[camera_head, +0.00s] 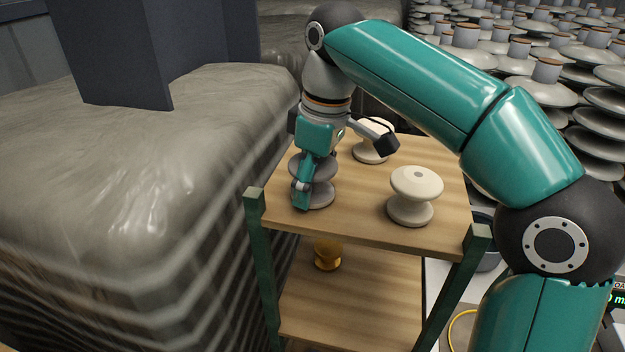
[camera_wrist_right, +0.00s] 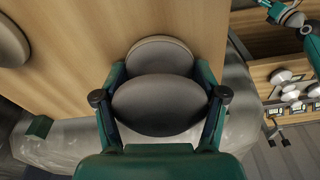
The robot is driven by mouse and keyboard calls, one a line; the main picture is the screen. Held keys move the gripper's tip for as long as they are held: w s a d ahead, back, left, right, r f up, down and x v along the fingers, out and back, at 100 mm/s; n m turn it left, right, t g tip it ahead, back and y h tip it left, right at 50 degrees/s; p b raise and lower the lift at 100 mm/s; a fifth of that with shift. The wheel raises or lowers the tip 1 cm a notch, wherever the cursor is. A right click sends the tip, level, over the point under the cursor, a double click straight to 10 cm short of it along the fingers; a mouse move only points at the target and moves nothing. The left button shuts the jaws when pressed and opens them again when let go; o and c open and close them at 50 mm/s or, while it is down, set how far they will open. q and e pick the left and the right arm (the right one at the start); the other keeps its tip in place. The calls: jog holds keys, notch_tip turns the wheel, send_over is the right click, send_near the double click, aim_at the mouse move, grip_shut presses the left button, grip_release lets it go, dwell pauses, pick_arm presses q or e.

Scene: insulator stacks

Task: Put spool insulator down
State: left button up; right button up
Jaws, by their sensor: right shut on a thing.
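My right gripper (camera_head: 318,180) points down over the top board of a wooden shelf stand (camera_head: 355,210). It is shut on a grey spool insulator (camera_head: 322,190), which is upright at the left of the board. Its base appears to be on the wood or just above it. In the right wrist view, the fingers of my right gripper (camera_wrist_right: 160,105) sit on both sides of the spool insulator (camera_wrist_right: 160,88). A teal and grey part at that view's upper right looks like my left arm; its jaws are not clear.
A pale spool insulator (camera_head: 413,195) stands at the board's right, and another (camera_head: 372,145) stands behind, partly covered by my gripper. A small amber insulator (camera_head: 327,254) is on the lower shelf. A wrapped stack (camera_head: 130,190) is close on the left. Bare wood lies between the spools.

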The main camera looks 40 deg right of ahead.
aim_at(317, 159)
jog(key=shift+f, duration=0.1)
jog(key=o, duration=1.7)
jog(key=shift+o, duration=0.2)
jog(key=r, duration=0.6)
jog(key=shift+s+d+r, duration=0.1)
jog(key=shift+s+d, duration=0.05)
jog(key=shift+s, duration=0.1)
jog(key=shift+s+r, duration=0.1)
jog(key=shift+r, duration=0.45)
